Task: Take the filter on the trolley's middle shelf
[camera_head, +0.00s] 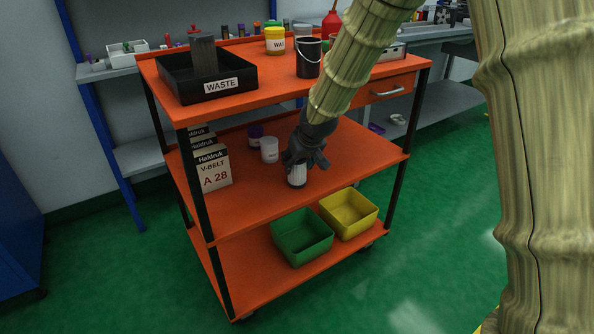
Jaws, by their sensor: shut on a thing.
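The orange trolley (360,158) stands ahead with three levels. On its middle shelf, a small white cylinder with a dark base, the filter (297,175), stands upright near the shelf's middle. My gripper (299,166) reaches down from above and is shut on the filter's upper part. The gripper's dark body hides the top of the filter. The filter's bottom appears at or just above the shelf; I cannot tell whether it touches.
Left of the filter are a white cup (269,150), a purple-lidded jar (256,138) and V-belt boxes (213,168). The top shelf overhead holds a black waste tray (176,82) and a dark pail (308,62). Green (302,238) and yellow bins (349,213) sit below.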

